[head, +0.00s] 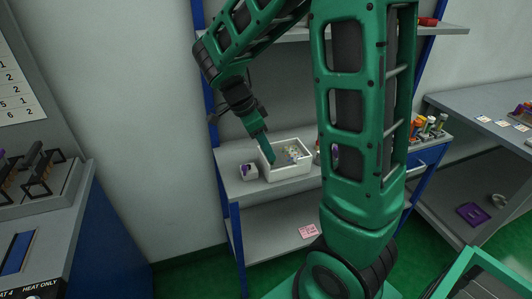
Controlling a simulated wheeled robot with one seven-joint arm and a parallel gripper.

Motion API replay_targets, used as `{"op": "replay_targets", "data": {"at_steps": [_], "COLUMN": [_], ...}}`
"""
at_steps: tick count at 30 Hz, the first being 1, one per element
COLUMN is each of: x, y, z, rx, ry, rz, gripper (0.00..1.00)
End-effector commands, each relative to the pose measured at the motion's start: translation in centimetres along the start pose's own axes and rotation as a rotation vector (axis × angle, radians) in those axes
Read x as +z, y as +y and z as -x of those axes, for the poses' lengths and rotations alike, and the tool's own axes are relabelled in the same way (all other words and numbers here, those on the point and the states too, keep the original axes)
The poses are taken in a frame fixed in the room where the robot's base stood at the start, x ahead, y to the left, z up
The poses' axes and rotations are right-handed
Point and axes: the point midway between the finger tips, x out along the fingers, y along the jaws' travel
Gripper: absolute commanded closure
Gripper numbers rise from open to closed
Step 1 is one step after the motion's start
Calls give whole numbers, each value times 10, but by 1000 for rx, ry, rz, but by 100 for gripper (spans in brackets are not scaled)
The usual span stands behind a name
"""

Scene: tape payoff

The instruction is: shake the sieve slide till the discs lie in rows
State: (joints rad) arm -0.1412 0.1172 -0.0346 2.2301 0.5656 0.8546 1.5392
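My gripper (270,160) points down at the left part of a white open box (292,172) on a grey shelf. Its fingertips are at or just inside the box's left wall; I cannot tell whether they touch anything. Whether the fingers are open or shut is too small to see. Small pale and coloured pieces (293,154) lie in the box, too small to identify as discs. I cannot make out a sieve slide in this view.
Coloured bottles (428,127) stand on the right part of the shelf, partly behind my arm. A pink note (308,231) is on the lower shelf. A grey bench (485,130) is at right.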

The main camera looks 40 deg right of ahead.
Motion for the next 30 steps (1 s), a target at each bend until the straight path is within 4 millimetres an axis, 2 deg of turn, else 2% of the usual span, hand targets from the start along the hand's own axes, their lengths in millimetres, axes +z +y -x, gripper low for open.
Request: {"op": "replay_targets", "data": {"at_steps": [6,17,18,22,30], "x": [0,0,0,0,1], "y": [0,0,0,0,-1], "z": [-23,-28,-27,-27,-26], "rx": [1,-1,-1,-1,-5], "ry": [0,0,0,0,-1], "rz": [0,0,0,0,4], "gripper": [65,65,69,100,100]}}
